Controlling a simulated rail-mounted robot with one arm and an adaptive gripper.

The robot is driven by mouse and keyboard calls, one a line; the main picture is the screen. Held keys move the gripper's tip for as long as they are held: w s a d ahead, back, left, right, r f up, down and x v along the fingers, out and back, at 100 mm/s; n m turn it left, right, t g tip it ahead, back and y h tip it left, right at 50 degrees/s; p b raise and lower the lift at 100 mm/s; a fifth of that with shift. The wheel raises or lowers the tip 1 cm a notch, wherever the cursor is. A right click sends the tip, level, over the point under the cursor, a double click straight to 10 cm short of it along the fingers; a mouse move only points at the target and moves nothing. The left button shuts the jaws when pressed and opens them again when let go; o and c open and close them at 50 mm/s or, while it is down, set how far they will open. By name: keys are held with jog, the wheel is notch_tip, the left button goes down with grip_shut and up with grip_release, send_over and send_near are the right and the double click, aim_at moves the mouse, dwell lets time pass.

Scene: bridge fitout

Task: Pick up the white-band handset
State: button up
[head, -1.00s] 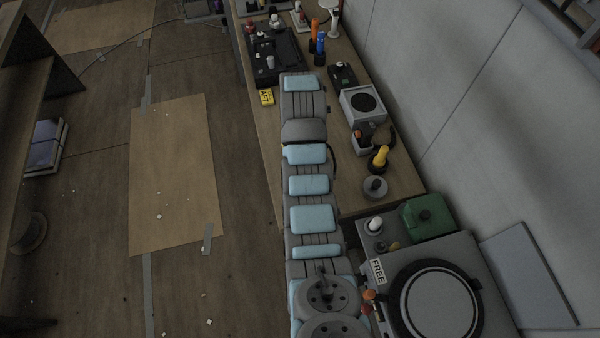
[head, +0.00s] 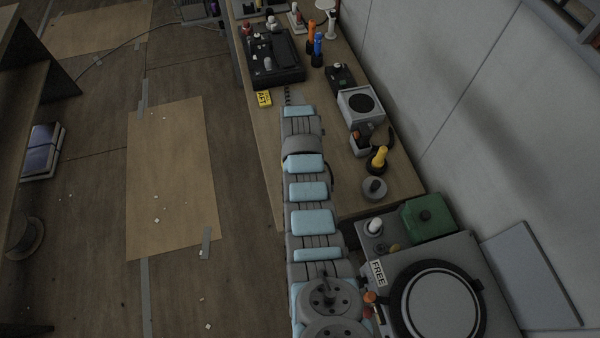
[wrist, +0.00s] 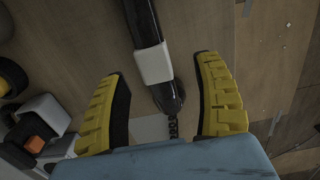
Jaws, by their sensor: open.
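The white-band handset (wrist: 154,64) is a black bar with a white band in the wrist view. It runs from the top edge to a round dark end, with a coiled dark cord (wrist: 173,128) beyond that end. My gripper (wrist: 160,67) is open, with one yellow finger on each side of the handset and visible gaps to both. I cannot tell how far above it the fingers are.
The bench (head: 262,140) carries a black console (head: 275,65), a yellow tag (head: 264,98), a grey speaker box (head: 361,106), and a yellow-topped item (head: 378,158) right of my arm. In the wrist view a grey holder with an orange part (wrist: 36,143) sits left of the gripper.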

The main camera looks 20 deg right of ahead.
jog(key=shift+d+f+p, duration=0.15)
jog(key=shift+d+f, duration=0.05)
jog(key=shift+f, duration=0.6)
jog(key=shift+d+f+p, duration=0.15)
jog(key=shift+f, duration=0.6)
jog(key=shift+f+b, duration=0.3)
jog(key=shift+f, duration=0.8)
grip_shut()
